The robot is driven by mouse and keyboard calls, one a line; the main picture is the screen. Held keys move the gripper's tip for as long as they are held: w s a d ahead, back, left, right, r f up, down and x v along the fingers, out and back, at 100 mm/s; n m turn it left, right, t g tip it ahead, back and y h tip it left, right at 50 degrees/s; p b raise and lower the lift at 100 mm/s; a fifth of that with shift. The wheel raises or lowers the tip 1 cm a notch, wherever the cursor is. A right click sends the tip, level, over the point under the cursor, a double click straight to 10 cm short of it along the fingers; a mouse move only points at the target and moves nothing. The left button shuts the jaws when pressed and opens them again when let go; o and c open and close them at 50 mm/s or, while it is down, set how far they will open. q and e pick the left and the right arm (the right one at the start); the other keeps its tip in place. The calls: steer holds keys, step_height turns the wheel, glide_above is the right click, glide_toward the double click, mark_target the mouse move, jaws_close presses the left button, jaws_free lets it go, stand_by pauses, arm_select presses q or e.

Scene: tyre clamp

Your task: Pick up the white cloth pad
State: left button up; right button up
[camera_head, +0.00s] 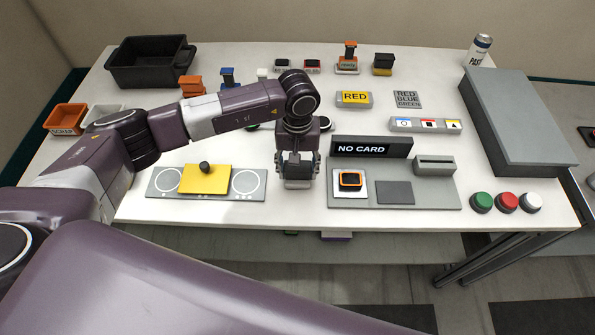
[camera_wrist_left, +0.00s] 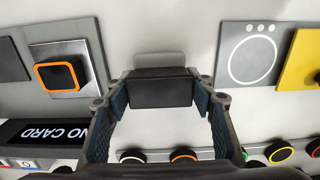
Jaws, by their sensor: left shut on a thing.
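My left gripper (camera_head: 298,172) points down at the front middle of the table, between the grey plate with the yellow block and the NO CARD station. In the left wrist view, its two fingers (camera_wrist_left: 160,98) are shut on the sides of a dark block (camera_wrist_left: 160,92). A pale grey flat piece (camera_wrist_left: 160,60) shows beyond this block and looks like the base of the pad. Its cloth face is hidden. I cannot tell whether it touches the table. My right gripper is not in view.
The grey plate (camera_head: 155,184) with circles and a yellow block (camera_head: 205,179) is left of the gripper. The NO CARD sign (camera_head: 371,147) stands to the right. Green (camera_head: 481,201), red and white buttons are at front right. A black bin (camera_head: 151,62) stands at back left.

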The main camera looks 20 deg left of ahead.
arm_select(q)
step_height(320, 180, up, 19)
steer(key=b, duration=0.6)
steer(key=shift+r, duration=0.2)
